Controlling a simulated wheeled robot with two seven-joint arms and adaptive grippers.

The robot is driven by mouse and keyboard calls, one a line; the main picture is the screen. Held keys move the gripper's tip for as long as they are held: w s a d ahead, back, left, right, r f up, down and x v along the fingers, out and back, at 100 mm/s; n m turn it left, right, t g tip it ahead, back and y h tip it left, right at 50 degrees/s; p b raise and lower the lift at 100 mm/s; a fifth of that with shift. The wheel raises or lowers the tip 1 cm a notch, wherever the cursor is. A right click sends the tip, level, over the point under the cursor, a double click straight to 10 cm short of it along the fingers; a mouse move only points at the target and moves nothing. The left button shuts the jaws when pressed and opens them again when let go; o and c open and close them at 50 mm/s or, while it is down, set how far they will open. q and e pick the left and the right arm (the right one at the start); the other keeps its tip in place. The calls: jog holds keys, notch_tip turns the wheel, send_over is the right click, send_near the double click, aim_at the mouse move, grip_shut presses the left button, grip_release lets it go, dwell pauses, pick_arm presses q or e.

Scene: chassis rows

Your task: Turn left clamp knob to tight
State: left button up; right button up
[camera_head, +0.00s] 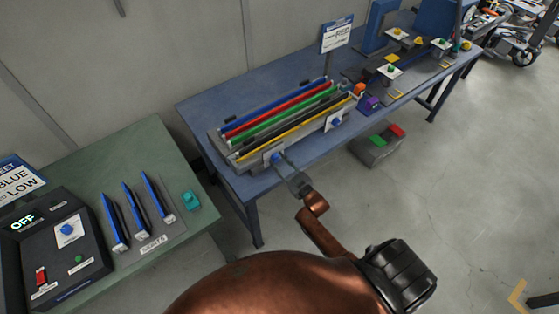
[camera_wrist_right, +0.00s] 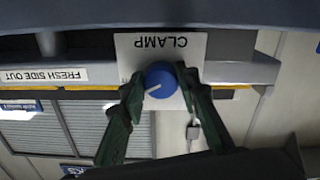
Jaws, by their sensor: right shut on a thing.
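The left clamp knob (camera_head: 276,158) is a blue round knob on a white plate at the front of the grey fixture. In the right wrist view the knob (camera_wrist_right: 160,78) sits on a plate (camera_wrist_right: 190,48) marked CLAMP, seen upside down. A pale pointer line on it points to the lower right or lower left; I cannot tell which end is the pointer. My right gripper (camera_head: 283,167) reaches the knob, and its two dark fingers (camera_wrist_right: 158,92) are shut on the knob's sides. My left gripper is not in view.
A second blue knob (camera_head: 336,122) is on the fixture's right plate. Coloured bars (camera_head: 285,108) lie across the fixture on the blue table (camera_head: 200,105). A green table (camera_head: 110,165) at left holds a black control box (camera_head: 50,250) reading OFF and several blue pieces.

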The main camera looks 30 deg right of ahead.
jog(key=m+p, duration=0.1)
jog(key=m, duration=0.3)
jog(key=shift+a+m, duration=0.1)
jog(key=shift+m, duration=0.3)
jog(key=shift+f, duration=0.1)
dwell(0.3)
jog(key=o, duration=1.2)
jog(key=shift+c, duration=0.2)
jog(key=shift+s, duration=0.1)
jog(key=s, duration=1.1)
jog(key=shift+s+d, duration=0.4)
jog(key=shift+d, duration=0.05)
